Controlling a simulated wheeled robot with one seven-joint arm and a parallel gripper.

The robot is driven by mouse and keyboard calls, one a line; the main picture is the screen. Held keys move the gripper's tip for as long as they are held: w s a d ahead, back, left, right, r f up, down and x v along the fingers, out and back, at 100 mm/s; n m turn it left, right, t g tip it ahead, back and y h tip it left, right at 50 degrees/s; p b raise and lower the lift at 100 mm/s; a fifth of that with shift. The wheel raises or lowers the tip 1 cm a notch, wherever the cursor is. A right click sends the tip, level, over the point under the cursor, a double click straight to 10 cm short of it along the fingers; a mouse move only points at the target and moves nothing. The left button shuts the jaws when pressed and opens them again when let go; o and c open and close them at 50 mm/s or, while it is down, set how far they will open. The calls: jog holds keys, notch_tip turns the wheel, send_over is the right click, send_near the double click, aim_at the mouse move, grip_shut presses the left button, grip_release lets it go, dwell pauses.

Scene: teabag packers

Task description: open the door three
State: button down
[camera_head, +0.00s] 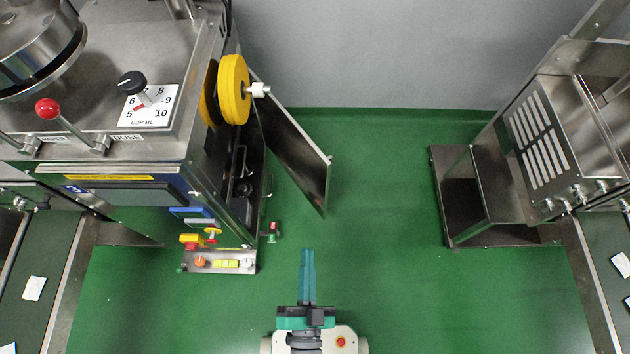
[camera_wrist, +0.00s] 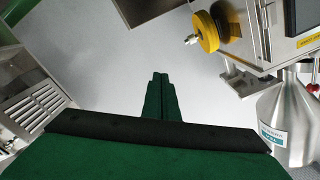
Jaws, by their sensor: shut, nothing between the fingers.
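My gripper (camera_head: 307,258) points forward over the green floor, with its two fingers together and nothing between them. The fingers (camera_wrist: 161,95) also show shut in the wrist view. A dark metal door panel (camera_head: 298,150) stands swung out from the right side of the left machine (camera_head: 150,150). It is ahead of my gripper and apart from it. Another upright panel (camera_head: 490,180) stands angled at the right machine's open lower frame. I cannot tell which panel is door three, as no door number is legible.
A yellow wheel (camera_head: 234,88) juts from the left machine, and shows in the wrist view (camera_wrist: 205,32). A button box (camera_head: 219,261) sticks out low, left of my gripper. Conveyors flank both sides. The floor (camera_head: 370,200) between the machines is clear.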

jog(key=w+f+m+t+h, duration=0.2)
jog(key=w+f+m+h, duration=0.25)
jog(key=w+m, duration=0.6)
jog(key=m+g+h, duration=1)
jog(key=m, duration=1.9)
send_near(325, 177)
jog(key=x, duration=0.6)
jog(key=shift+d, duration=0.3)
jog(key=shift+w+t, duration=0.1)
jog(key=shift+t, duration=0.2)
